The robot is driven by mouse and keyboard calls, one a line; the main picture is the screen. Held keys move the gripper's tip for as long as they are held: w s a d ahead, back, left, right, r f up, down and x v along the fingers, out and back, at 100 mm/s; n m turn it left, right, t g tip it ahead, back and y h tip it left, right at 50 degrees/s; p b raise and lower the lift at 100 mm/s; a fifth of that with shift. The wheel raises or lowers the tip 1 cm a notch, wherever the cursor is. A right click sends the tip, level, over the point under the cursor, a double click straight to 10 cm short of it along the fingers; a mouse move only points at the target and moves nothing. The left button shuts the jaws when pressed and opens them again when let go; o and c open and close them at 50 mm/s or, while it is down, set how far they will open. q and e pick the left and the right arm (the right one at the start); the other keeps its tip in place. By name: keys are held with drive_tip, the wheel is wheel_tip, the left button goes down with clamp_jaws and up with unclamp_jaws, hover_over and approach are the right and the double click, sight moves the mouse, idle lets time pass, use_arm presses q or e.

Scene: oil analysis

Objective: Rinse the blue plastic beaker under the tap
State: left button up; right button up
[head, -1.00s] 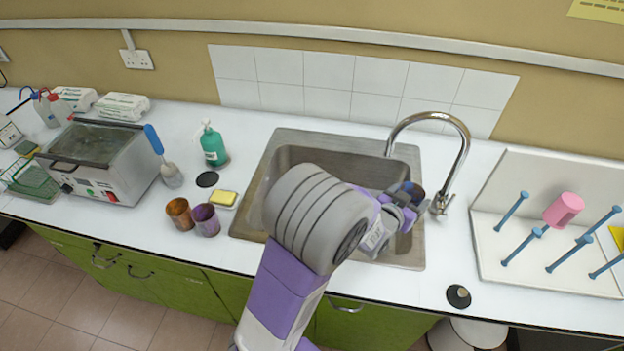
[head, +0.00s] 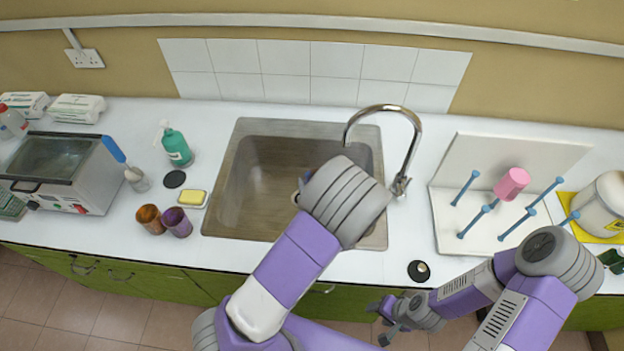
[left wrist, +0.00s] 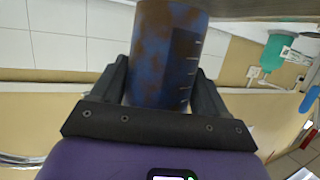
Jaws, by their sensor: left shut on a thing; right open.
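My left gripper (left wrist: 165,95) is shut on the blue plastic beaker (left wrist: 165,50), which has brown stains and graduation marks. In the head view my left wrist is over the sink (head: 226,215) and hides most of the gripper and beaker; only a small bluish patch shows at the wrist's left edge. The curved metal tap (head: 414,128) stands at the sink's back right, to the right of my left wrist. No water is visible from it. My right gripper (head: 384,322) is open and empty, low in front of the counter.
A drying rack (head: 445,225) with blue pegs holds a pink beaker (head: 511,184). Brown (head: 150,219) and purple (head: 176,222) beakers, a yellow sponge (head: 192,197) and a green bottle (head: 176,146) stand left of the sink. A water bath (head: 62,170) is farther left.

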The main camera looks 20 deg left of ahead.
use_arm(q)
drive_tip(key=shift+s+a+f+n+g+y, duration=0.1)
drive_tip(key=shift+s+n+g+y, duration=0.1)
drive_tip(key=shift+s, duration=0.2)
drive_tip(key=shift+s+a+f+n+g+y, duration=0.1)
drive_tip(key=shift+s+n+y, duration=0.1)
drive_tip(key=shift+s, duration=0.15)
drive_tip(key=shift+w+d+f, duration=0.2)
drive_tip(key=shift+w, duration=0.45)
drive_tip(key=w+d+f+b, duration=0.1)
drive_tip(key=w+d, duration=0.3)
drive_tip(key=w, duration=0.7)
drive_tip(key=shift+w+d+f, duration=0.2)
drive_tip(key=shift+w+f, duration=0.1)
drive_tip(key=shift+f, duration=0.4)
